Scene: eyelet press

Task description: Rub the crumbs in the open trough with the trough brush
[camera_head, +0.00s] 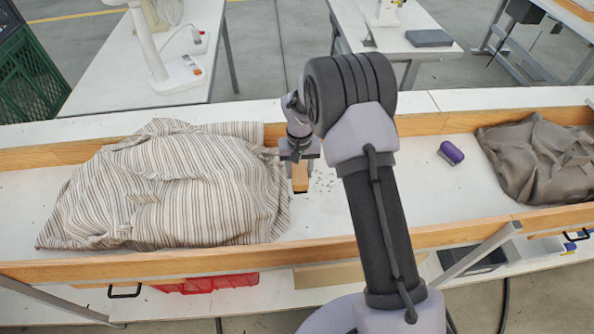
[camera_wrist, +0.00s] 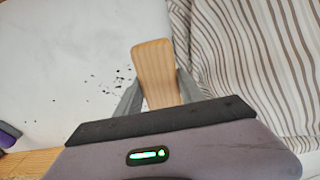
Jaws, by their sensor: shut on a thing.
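My gripper (camera_head: 299,165) is shut on the trough brush (camera_head: 300,177), a block with a pale wooden back and a dark lower edge. In the wrist view the brush's wooden back (camera_wrist: 154,62) sticks out between the two grey fingers. The bristles are hidden there. The crumbs (camera_head: 322,184) are small dark specks scattered on the white floor of the open trough (camera_head: 410,200), just right of the brush in the head view. In the wrist view the crumbs (camera_wrist: 112,80) lie left of the brush. I cannot tell whether the brush touches the trough floor.
A striped cloth (camera_head: 175,190) lies heaped in the trough, close left of my gripper. A purple object (camera_head: 451,152) and a brown-grey cloth (camera_head: 545,158) lie to the right. Wooden rails (camera_head: 170,265) edge the trough. The trough floor between the crumbs and the purple object is clear.

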